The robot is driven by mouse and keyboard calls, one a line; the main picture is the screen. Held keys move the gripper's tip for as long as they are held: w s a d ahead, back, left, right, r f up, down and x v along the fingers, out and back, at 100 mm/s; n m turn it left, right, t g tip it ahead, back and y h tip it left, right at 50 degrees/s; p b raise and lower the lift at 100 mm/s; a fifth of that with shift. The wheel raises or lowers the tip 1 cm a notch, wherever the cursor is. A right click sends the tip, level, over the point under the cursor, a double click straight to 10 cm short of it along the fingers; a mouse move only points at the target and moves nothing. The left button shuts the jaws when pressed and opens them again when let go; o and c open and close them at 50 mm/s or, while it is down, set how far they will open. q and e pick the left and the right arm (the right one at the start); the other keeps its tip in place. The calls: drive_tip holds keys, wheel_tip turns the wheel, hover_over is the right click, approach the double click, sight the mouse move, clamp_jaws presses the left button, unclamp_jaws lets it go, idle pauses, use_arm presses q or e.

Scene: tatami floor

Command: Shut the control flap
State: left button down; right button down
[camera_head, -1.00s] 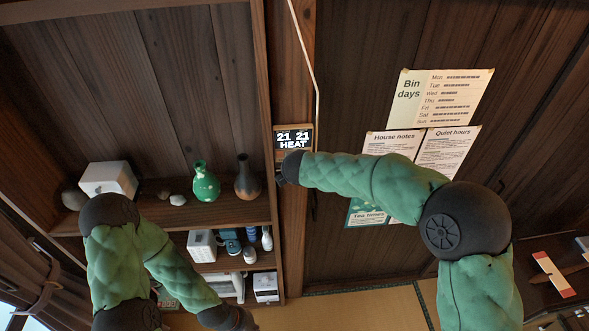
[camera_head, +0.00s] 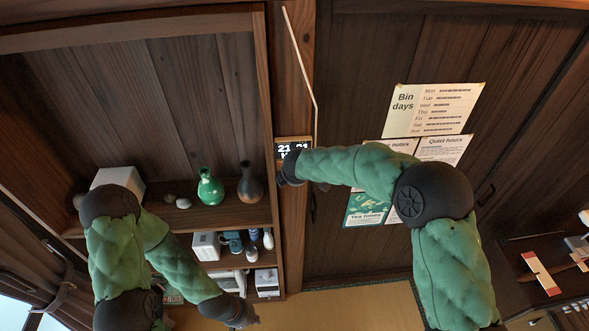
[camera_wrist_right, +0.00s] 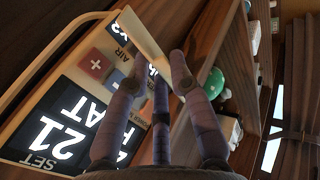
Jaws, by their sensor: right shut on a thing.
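The control panel (camera_head: 284,141) is on the wooden post, its display partly covered by my right arm. In the right wrist view the panel (camera_wrist_right: 37,154) shows large white digits, HEAT and a red plus button. The control flap (camera_wrist_right: 144,42) looks like a cream strip standing out from the panel, seen nearly edge-on. My right gripper (camera_wrist_right: 150,68) has its fingers at the flap's near end and is shut on it.
Left of the post are shelves with a green vase (camera_head: 210,188), a brown vase (camera_head: 249,184), a white box (camera_head: 118,178) and smaller items. Paper notices (camera_head: 433,110) hang on the wall to the right. A thin pale cord (camera_head: 301,60) runs down the post. Tatami floor lies below.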

drive_tip(key=shift+w+r+g+p, duration=0.2)
drive_tip(key=shift+g+p, duration=0.3)
drive_tip(key=shift+p, duration=1.2)
drive_tip(key=shift+f+p, duration=0.1)
drive_tip(key=shift+p, duration=0.2)
drive_tip(key=c, duration=1.1)
unclamp_jaws()
drive_tip(key=v, duration=1.2)
